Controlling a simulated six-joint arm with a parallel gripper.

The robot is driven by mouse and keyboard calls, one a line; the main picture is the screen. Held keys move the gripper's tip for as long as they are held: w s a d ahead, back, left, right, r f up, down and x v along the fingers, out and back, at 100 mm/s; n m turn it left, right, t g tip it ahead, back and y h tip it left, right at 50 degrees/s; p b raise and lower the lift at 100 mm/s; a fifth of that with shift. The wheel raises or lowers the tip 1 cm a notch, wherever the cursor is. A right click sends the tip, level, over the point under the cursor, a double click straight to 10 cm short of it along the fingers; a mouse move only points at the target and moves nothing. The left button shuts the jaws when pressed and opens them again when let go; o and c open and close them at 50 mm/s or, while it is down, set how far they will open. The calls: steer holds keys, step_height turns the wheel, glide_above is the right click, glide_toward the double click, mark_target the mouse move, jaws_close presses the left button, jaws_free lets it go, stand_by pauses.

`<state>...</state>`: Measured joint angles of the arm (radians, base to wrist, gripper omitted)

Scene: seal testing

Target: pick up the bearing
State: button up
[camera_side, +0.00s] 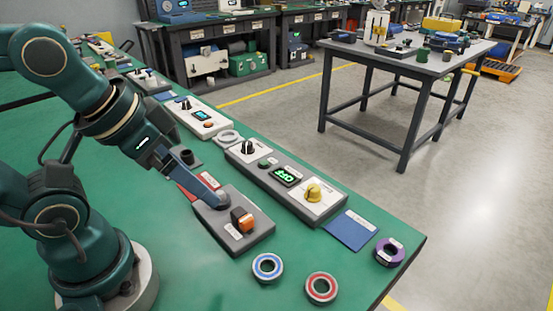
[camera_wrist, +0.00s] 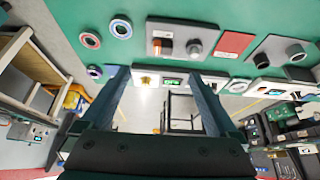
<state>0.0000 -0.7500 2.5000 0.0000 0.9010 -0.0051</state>
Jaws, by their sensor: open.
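Three ring-shaped bearings lie near the front end of the green bench. One has a blue ring (camera_side: 257,268), one a red ring (camera_side: 310,290), and one a purple body with a white label (camera_side: 380,258). In the wrist view the blue one (camera_wrist: 113,29), the red one (camera_wrist: 83,41) and the purple one (camera_wrist: 94,72) show at the upper left. My gripper (camera_side: 221,202) is over the grey block, left of and behind the bearings, apart from them. In the wrist view my gripper (camera_wrist: 158,72) is open, with nothing between its fingers.
A grey block with an orange switch (camera_side: 240,216) stands below my gripper. A long tester with a green display (camera_side: 286,176) and a yellow knob runs behind it. A blue pad (camera_side: 350,231) lies near the bench's right edge.

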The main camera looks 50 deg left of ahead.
steer(key=w+d+r, duration=0.2)
steer(key=w+r, duration=0.2)
steer(key=m+g, duration=0.5)
steer(key=g, duration=0.1)
glide_above(318, 291)
step_height(318, 291, down, 15)
steer(key=shift+r, duration=0.1)
steer(key=shift+f, duration=2.3)
jaws_close()
steer(key=shift+r, duration=0.1)
